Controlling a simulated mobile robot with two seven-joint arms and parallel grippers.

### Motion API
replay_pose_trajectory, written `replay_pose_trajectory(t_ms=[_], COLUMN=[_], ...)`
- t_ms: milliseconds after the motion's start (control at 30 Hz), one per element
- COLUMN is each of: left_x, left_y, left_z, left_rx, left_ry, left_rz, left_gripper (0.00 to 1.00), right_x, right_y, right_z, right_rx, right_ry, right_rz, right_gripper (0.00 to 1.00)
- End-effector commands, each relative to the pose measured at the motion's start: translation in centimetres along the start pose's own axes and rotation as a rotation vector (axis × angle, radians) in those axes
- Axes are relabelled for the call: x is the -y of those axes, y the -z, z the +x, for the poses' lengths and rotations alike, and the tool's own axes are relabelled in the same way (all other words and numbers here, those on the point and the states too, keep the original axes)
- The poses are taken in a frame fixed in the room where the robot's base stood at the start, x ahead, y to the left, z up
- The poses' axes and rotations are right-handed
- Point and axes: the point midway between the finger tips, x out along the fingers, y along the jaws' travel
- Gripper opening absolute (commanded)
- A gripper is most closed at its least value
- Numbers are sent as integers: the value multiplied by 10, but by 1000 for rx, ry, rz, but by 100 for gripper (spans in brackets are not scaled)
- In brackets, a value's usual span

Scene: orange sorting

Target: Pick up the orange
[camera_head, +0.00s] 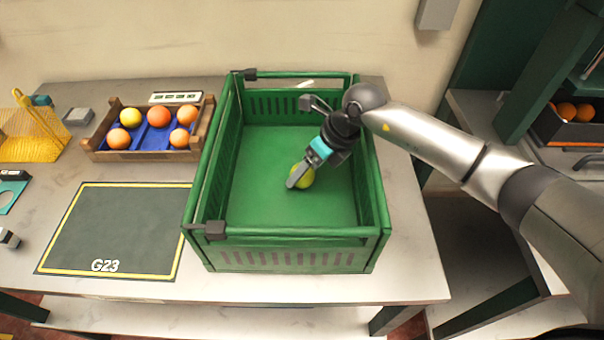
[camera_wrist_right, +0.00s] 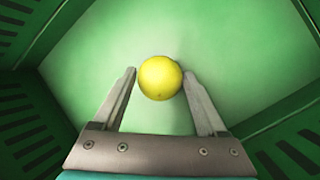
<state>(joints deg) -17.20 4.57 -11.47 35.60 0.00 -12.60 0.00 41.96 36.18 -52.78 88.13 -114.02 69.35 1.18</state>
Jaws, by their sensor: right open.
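A single yellow-green fruit (camera_head: 302,176), the only one in the green crate (camera_head: 291,232), lies on the crate floor. In the right wrist view the round yellow fruit (camera_wrist_right: 160,78) sits between the tips of my right gripper (camera_wrist_right: 160,88). The fingers are open, one on each side of it, and appear close to it; I cannot tell whether they touch. In the head view my right gripper (camera_head: 298,178) reaches down into the crate and partly hides the fruit. My left gripper is not in view.
A wooden box (camera_head: 199,148) with several orange and yellow fruits stands left of the crate. A dark mat marked G23 (camera_head: 115,230) lies in front of it. A yellow mesh basket (camera_head: 30,140) is at far left. The crate walls surround my right gripper.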

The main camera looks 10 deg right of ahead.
Motion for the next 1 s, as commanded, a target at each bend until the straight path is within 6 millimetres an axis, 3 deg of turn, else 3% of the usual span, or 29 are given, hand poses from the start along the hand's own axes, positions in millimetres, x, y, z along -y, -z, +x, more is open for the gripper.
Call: replay_pose_trajectory(t_ms=[200,800,1000], left_x=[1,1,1], left_y=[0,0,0], left_z=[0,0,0], left_rx=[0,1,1], left_ry=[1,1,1], left_rz=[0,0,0], left_gripper=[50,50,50], right_x=[0,0,0], right_y=[0,0,-1], right_z=[1,0,0], right_rx=[0,1,2], right_ry=[0,0,0], right_rz=[0,0,0], right_gripper=[75,8,8])
